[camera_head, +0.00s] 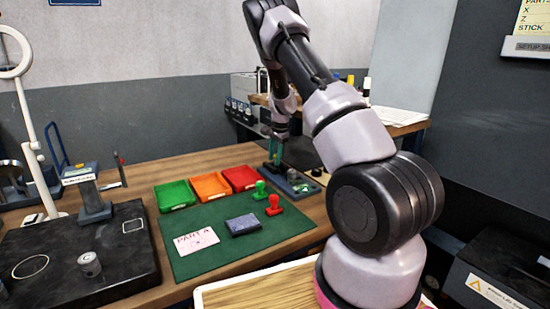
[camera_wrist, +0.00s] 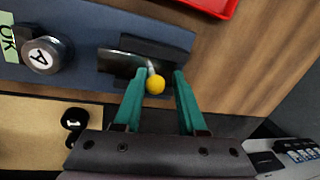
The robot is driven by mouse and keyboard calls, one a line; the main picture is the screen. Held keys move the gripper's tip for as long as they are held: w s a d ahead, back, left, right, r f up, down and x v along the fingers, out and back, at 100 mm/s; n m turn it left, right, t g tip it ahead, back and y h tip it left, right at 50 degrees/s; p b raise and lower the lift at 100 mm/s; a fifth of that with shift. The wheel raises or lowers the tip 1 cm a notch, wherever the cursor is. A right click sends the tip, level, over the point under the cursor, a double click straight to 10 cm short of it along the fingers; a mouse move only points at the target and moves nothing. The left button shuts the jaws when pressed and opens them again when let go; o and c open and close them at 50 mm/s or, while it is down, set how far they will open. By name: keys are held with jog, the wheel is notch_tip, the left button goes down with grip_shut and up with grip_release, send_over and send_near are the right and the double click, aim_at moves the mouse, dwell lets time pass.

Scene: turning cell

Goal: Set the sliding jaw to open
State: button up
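A dark blue fixture base (camera_wrist: 85,30) carries two dark blocks with a shiny metal plate (camera_wrist: 118,62) between them, which looks like the sliding jaw. A short pin with a yellow ball knob (camera_wrist: 155,85) stands at the plate's right end. My gripper (camera_wrist: 161,72) has its two green fingers apart, one on each side of the knob, with small gaps; I see no contact. In the head view my gripper (camera_head: 275,150) is low over the left end of the fixture (camera_head: 300,188), pointing down. Which setting the jaw is at cannot be told.
A red tray (camera_head: 240,178) stands left of the fixture, with orange and green trays beyond. Red (camera_head: 273,204) and green (camera_head: 260,190) stamp-like pieces stand in front on the green mat.

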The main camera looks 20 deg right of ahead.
aim_at(278, 167)
notch_tip(278, 167, up, 11)
jog(key=s, duration=0.2)
jog(key=shift+d+f, duration=0.15)
jog(key=shift+d, duration=0.25)
jog(key=s+a+r+n+t+y, duration=0.1)
jog(key=s+a+r+n, duration=0.15)
jog(key=s+r, duration=0.6)
jog(key=s+a+r+n+t+y, duration=0.15)
jog(key=s+a+r, duration=0.25)
jog(key=s+r, duration=0.5)
jog(key=s+a+r+n+t, duration=0.1)
jog(key=s+a+r+n, duration=0.1)
jog(key=s, duration=0.8)
jog(key=s+a+r+n+t+h, duration=0.1)
jog(key=s+a+r+n, duration=0.2)
jog(key=s, duration=0.7)
jog(key=shift+s+n+t, duration=0.3)
jog(key=shift+t, duration=0.05)
